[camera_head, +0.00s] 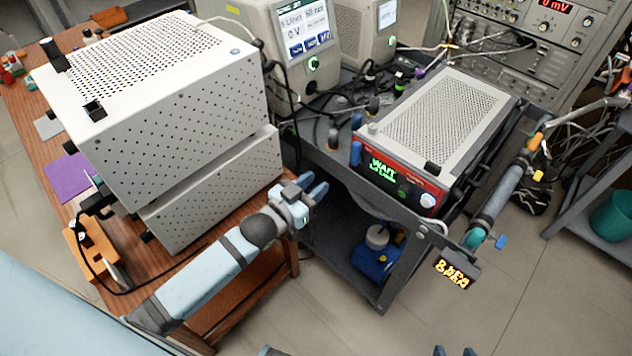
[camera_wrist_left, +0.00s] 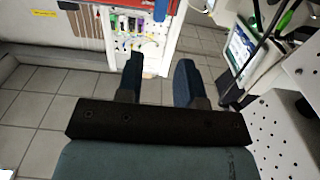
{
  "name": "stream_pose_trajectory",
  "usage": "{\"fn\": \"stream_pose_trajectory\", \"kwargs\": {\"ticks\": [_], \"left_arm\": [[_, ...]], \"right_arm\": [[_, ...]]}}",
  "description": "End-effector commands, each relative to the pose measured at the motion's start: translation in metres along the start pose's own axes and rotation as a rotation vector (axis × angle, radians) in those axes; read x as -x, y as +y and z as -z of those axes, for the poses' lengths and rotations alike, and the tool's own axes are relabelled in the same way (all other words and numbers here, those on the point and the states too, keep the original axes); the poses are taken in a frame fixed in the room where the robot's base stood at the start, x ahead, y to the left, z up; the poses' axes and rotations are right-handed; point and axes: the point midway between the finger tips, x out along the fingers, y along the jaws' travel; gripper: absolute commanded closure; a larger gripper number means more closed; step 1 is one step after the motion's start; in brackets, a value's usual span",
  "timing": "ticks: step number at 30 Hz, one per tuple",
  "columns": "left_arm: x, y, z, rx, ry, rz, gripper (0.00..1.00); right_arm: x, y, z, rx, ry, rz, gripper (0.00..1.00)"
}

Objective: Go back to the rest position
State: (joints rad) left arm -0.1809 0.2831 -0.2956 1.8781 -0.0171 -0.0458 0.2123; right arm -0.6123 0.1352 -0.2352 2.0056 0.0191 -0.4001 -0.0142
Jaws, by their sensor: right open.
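My left gripper (camera_head: 314,188) is raised in front of the dark cart, beside the lower right corner of the white perforated box. Its two blue fingers are apart, with nothing between them. In the left wrist view the fingers (camera_wrist_left: 160,82) are also spread and empty, with floor tiles and a shelf of small parts beyond. Only the fingertips of my right gripper (camera_head: 454,351) show, at the bottom edge of the head view.
The white perforated box (camera_head: 185,130) stands on a wooden table (camera_head: 32,118). A red-fronted device (camera_head: 405,185) reading "WAIT" sits on the cart (camera_head: 372,290). A tube assembly with a small display (camera_head: 457,271) juts out at the cart's right. The floor (camera_head: 540,310) at lower right is clear.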

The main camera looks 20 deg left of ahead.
Motion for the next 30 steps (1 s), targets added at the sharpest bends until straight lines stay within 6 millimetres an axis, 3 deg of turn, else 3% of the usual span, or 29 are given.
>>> {"fn": "stream_pose_trajectory", "kwargs": {"ticks": [8,11,14,18,24,30], "left_arm": [[0.0,0.0,0.0,0.001,-0.001,0.0,0.66],[0.01,0.005,-0.001,0.008,-0.036,0.008,0.66],[0.038,0.018,-0.005,0.021,-0.133,0.027,0.66],[0.098,0.043,-0.016,0.039,-0.326,0.054,0.66],[0.168,0.07,-0.027,0.053,-0.535,0.066,0.66],[0.184,0.075,-0.033,0.053,-0.586,0.066,0.66]], "right_arm": [[0.0,0.0,0.001,0.0,0.001,-0.001,0.45],[0.006,0.0,0.009,0.0,0.0,-0.001,0.45],[0.019,0.0,0.029,0.003,0.001,-0.003,0.45],[0.041,0.001,0.062,0.008,0.01,-0.008,0.45],[0.059,0.002,0.085,0.013,0.015,-0.014,0.45],[0.058,0.002,0.08,0.015,0.008,-0.014,0.45]]}}
